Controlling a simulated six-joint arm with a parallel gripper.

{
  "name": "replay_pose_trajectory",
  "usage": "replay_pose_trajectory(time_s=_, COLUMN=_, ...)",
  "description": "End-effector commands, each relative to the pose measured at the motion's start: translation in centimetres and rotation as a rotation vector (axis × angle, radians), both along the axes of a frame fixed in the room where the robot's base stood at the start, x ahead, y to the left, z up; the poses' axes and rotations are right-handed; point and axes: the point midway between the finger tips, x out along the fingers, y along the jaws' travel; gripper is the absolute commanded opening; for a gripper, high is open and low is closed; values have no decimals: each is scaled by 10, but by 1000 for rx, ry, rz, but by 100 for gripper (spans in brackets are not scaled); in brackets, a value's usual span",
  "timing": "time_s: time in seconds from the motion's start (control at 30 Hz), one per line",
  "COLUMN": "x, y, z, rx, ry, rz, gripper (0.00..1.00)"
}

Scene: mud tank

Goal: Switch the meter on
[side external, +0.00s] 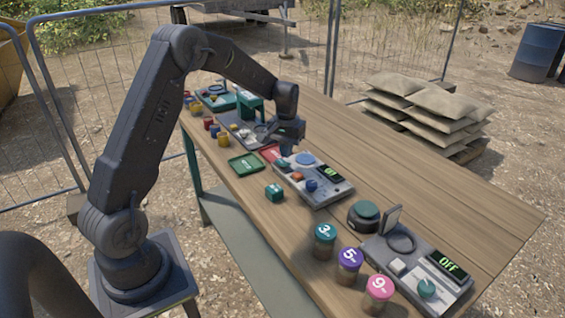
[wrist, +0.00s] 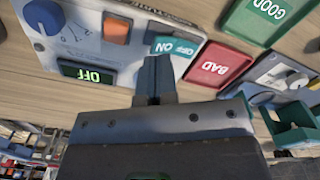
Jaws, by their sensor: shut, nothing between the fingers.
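The meter (side external: 318,183) is a grey panel on the table, with a blue knob (wrist: 44,17), an orange button (wrist: 116,28) and a small display (wrist: 88,74). The display reads OFF in green in the wrist view. A teal rocker marked ON and OFF (wrist: 174,46) sits at the panel's edge near the red tray. My gripper (side external: 287,148) is over that end of the meter. In the wrist view its fingers (wrist: 155,62) are shut and empty, with the tips right by the rocker and partly covering its edge. I cannot tell whether they touch it.
A red BAD tray (wrist: 214,67) and a green GOOD tray (side external: 246,164) lie beside the meter. A second unit with an OFF display (side external: 448,264) and several lidded jars (side external: 349,264) stand at the front right. A small green block (side external: 274,192) lies near the table's edge.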

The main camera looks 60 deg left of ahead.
Motion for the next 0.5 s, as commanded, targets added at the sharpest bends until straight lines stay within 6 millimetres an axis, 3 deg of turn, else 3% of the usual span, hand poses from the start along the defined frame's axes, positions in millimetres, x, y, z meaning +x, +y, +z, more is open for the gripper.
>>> replay_pose_trajectory(time_s=0.5, x=0, y=0, z=-7, rx=0, ry=1, rz=0, gripper=0)
